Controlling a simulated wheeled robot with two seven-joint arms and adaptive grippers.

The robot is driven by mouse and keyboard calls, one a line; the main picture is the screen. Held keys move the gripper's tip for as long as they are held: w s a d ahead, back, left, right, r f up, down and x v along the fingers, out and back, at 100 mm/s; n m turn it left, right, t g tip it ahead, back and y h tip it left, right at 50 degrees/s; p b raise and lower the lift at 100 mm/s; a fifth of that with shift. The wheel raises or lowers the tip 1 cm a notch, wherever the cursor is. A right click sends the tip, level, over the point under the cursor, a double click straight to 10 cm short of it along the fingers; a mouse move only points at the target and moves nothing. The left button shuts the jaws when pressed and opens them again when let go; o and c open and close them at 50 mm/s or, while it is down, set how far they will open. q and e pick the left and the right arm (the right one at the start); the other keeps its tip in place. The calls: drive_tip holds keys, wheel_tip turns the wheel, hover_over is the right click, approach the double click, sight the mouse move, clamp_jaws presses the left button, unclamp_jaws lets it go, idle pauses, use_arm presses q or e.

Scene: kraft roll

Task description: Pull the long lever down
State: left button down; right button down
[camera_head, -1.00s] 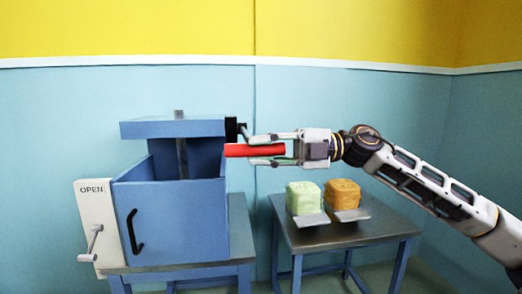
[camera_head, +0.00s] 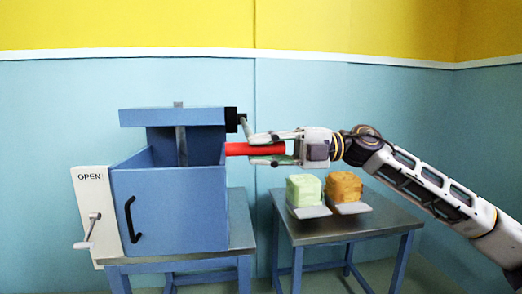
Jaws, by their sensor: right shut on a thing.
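The long lever shows as a red bar (camera_head: 238,149) to the right of the blue press box (camera_head: 178,212), below a black bracket (camera_head: 231,120) at the right end of the blue top plate (camera_head: 172,117). My right gripper (camera_head: 272,149) reaches in from the right and is shut on the red bar, one finger above it and one below. The bar lies nearly level. The top plate is above the open box, with a gap between them. My left gripper is not in view.
A white panel marked OPEN (camera_head: 93,190) with a crank (camera_head: 90,232) is at the box's left. A black handle (camera_head: 133,219) is on its front. Green (camera_head: 304,189) and orange (camera_head: 343,186) blocks stand on the right table (camera_head: 365,221).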

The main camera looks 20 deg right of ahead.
sight(288, 152)
drive_tip(key=shift+a+f, duration=0.15)
drive_tip(key=shift+f, duration=0.5)
drive_tip(key=c, duration=1.2)
unclamp_jaws()
drive_tip(key=shift+r, duration=0.15)
drive_tip(key=shift+w+d+r, duration=0.1)
drive_tip(key=shift+d+r, duration=0.1)
drive_tip(key=shift+d+f, duration=0.1)
drive_tip(key=shift+d, duration=0.15)
drive_tip(key=shift+v, duration=1.7)
drive_tip(key=shift+s+d+f, duration=0.1)
drive_tip(key=shift+s+d, duration=0.15)
drive_tip(key=shift+d, duration=0.25)
